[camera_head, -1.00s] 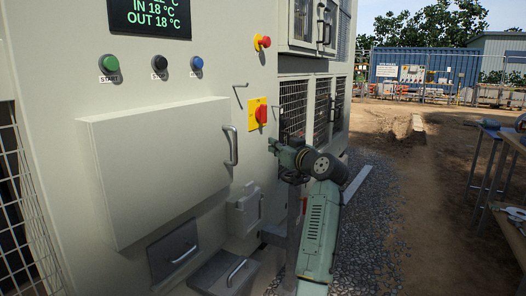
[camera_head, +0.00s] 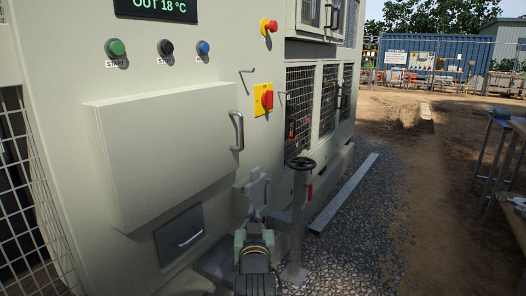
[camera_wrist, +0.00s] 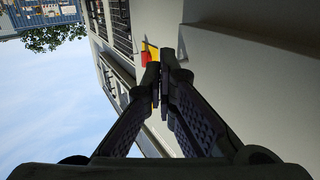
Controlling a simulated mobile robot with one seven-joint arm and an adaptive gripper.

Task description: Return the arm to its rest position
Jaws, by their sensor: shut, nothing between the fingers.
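My gripper (camera_wrist: 165,62) is in the wrist view with its two dark fingers together at the tips, shut and empty. Behind the fingertips the wrist view shows the red and yellow switch (camera_wrist: 146,56) and the pale chiller wall (camera_wrist: 240,75); the gripper looks clear of both. In the head view my arm (camera_head: 256,255) is low in the bottom middle, in front of the chiller (camera_head: 220,65). It covers part of the lower chiller front. I cannot clearly make out the fingertips in the head view.
A black handwheel (camera_head: 300,163) on a grey post stands just right of my arm. The large box door (camera_head: 165,155) with its handle sticks out at left. A workbench (camera_head: 502,150) is at far right.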

